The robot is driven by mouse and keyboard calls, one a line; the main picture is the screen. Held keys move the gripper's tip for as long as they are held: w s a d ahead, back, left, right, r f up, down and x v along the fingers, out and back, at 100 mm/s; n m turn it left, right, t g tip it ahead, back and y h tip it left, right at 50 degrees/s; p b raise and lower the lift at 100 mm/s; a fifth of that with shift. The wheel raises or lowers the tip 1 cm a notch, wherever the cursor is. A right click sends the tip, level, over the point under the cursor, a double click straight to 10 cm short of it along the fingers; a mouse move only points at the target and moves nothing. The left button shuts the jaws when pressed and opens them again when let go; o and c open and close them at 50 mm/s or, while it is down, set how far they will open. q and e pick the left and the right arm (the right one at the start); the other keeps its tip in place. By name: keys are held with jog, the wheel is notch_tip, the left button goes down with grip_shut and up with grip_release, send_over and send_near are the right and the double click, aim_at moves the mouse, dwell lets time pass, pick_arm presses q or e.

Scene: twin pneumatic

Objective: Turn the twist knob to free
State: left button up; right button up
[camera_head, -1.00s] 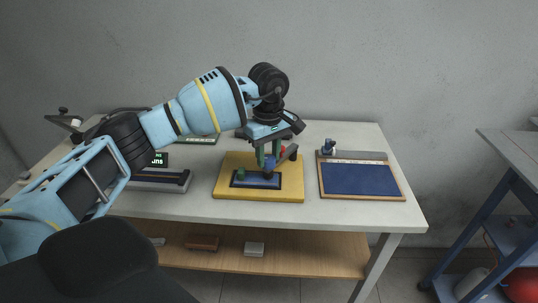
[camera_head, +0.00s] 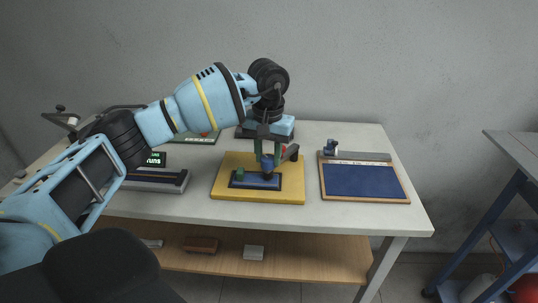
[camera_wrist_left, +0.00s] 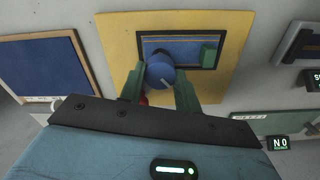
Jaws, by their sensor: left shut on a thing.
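The blue twist knob (camera_head: 267,171) stands on a dark-framed blue panel on the yellow board (camera_head: 227,189). The wrist view shows the round blue knob (camera_wrist_left: 160,73) with a light mark on its face. My left gripper (camera_head: 267,159) points down over the panel, its green fingers on either side of the knob and shut on it. The fingers also show in the wrist view (camera_wrist_left: 160,79). I cannot read any label for the knob's position. My right gripper is out of view.
A green block (camera_head: 240,174) sits on the panel left of the knob. A dark lever with a red part (camera_head: 291,153) is close on the right. A blue-topped board (camera_head: 358,179) lies further right. A device with a small lit display (camera_head: 155,159) stands at left.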

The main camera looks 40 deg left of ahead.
aim_at(268, 158)
pick_arm(q)
jog(key=m, duration=0.3)
jog(key=shift+m, duration=0.3)
jog(key=shift+m+b, duration=0.55)
jog(key=shift+m, duration=1.45)
jog(key=o, duration=1)
jog(key=shift+r, duration=3.95)
